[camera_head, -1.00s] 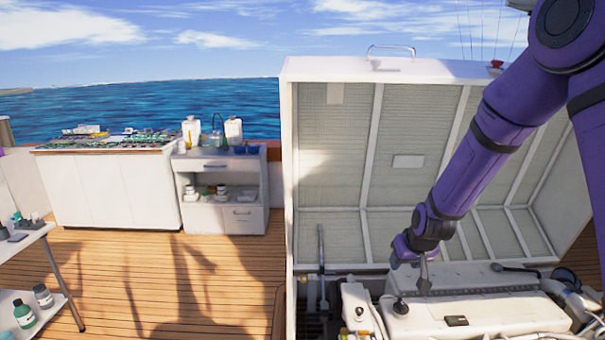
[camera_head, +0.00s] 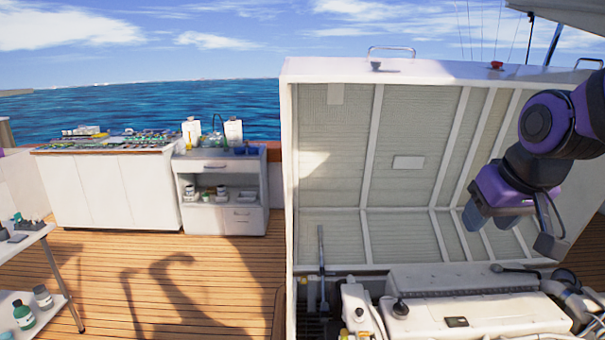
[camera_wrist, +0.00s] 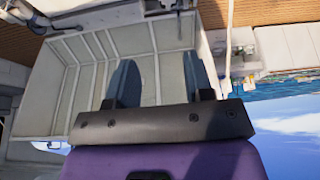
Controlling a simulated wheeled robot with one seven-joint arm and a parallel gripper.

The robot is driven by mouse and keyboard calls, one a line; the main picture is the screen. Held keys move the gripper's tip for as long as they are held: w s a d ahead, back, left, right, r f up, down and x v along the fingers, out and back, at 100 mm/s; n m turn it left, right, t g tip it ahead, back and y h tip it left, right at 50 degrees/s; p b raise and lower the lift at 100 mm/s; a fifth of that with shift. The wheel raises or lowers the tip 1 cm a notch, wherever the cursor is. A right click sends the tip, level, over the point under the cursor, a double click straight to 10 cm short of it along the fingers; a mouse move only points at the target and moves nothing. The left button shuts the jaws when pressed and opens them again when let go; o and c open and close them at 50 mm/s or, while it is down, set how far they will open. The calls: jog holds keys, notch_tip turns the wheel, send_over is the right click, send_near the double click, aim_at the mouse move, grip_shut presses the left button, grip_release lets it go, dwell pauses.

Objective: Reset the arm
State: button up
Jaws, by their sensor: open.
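My gripper (camera_head: 510,232) is at the right of the head view, raised above the engine and in front of the open hatch lid (camera_head: 408,162). Its two grey fingers are spread apart with nothing between them. In the wrist view the two dark fingers (camera_wrist: 160,82) are parallel with a wide gap, and the ribbed inside of the hatch lid shows behind them. The white engine (camera_head: 470,312) lies below my gripper, clear of it. My purple arm is folded in at the right edge of the head view.
The hatch lid stands upright behind the engine. A white cabinet (camera_head: 108,190) and a small shelf unit (camera_head: 221,190) stand at the left back. A side table (camera_head: 36,236) with bottles is at the far left. The wooden deck (camera_head: 170,285) between them is clear.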

jog(key=s+d+r, duration=0.1)
jog(key=s+r, duration=0.2)
jog(key=s, duration=0.9)
jog(key=shift+s+d, duration=0.15)
jog(key=shift+s, duration=0.05)
jog(key=shift+r, duration=0.1)
